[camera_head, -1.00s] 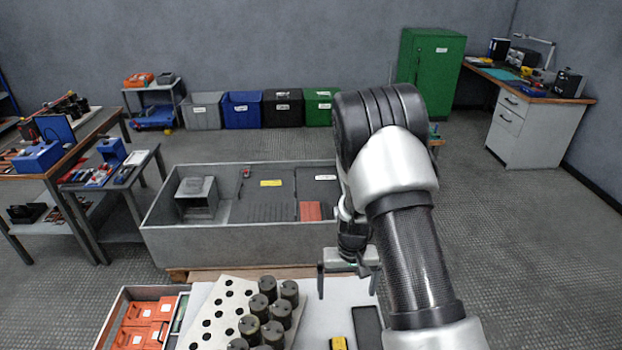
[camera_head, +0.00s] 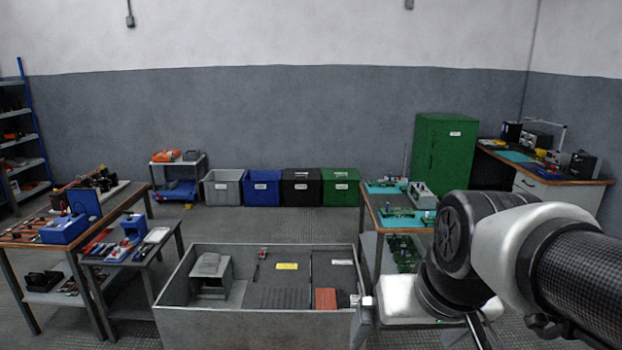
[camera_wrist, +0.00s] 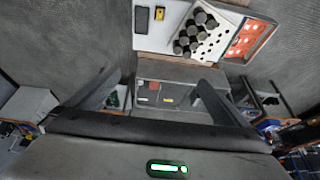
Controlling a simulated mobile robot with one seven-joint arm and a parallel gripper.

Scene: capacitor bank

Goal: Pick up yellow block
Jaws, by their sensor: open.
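The yellow block (camera_wrist: 159,14), partly dark, sits on a white tabletop (camera_wrist: 192,9) at the top of the wrist view. It lies beside a dark rectangular piece (camera_wrist: 141,20) and to the left of several dark cylinders. My gripper (camera_wrist: 160,80) is open, its two fingers spread wide with nothing between them. The block is well beyond the fingertips and apart from them. In the head view my gripper (camera_head: 420,327) is at the lower right, and the block is out of that frame.
A large grey bin (camera_head: 258,325) holds dark panels, a grey box and a small yellow label. Dark cylinders (camera_wrist: 190,40) stand on a perforated plate next to an orange-filled tray (camera_wrist: 248,40). A table with green boards (camera_head: 372,222) stands behind my arm.

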